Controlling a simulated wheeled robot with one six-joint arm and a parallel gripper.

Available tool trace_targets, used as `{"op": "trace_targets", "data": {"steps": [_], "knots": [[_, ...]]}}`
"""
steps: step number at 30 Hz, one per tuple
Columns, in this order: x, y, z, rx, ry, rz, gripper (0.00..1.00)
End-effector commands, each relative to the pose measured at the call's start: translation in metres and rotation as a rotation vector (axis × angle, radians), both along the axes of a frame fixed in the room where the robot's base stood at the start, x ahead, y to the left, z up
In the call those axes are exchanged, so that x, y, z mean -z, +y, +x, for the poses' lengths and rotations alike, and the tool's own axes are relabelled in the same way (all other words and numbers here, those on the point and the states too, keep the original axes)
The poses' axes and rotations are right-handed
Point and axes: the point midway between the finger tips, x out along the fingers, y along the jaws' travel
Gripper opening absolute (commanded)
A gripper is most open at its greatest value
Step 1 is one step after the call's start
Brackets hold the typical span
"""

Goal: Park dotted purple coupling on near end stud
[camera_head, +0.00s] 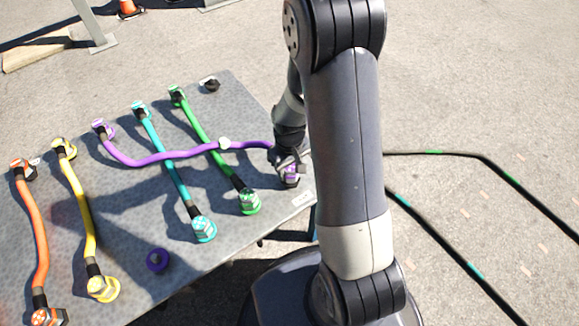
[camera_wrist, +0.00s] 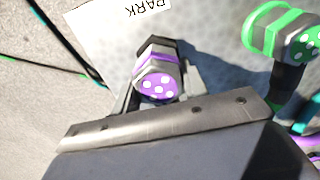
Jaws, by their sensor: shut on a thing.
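The dotted purple coupling (camera_wrist: 157,86) shows its white-dotted purple face between the fingers of my gripper (camera_wrist: 157,76) in the wrist view. My gripper (camera_head: 287,163) is shut on it at the table's right corner in the head view, where the coupling (camera_head: 291,180) shows just below the fingers. A dark hexagonal part (camera_wrist: 156,46) lies just beyond the purple band; I cannot tell if it is the near end stud or part of the coupling. The stud is otherwise hidden, so seating cannot be told. The purple cable (camera_head: 150,160) runs left from my gripper.
A PARK label (camera_head: 303,198) lies beside the coupling. The purple cable crosses over the cyan (camera_head: 178,180) and green (camera_head: 208,135) cables. The green coupling (camera_head: 249,202) stands close left. A dark stud (camera_head: 210,85) is at the far edge, and an empty purple ring (camera_head: 157,260) lies near the front.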

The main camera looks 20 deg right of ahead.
Motion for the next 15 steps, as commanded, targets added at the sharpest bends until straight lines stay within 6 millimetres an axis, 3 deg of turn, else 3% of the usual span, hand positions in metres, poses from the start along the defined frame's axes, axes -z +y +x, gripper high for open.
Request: {"op": "trace_targets", "data": {"steps": [15], "knots": [[0.0062, 0.0000, 0.0002, 0.000, 0.000, 0.000, 0.14]]}}
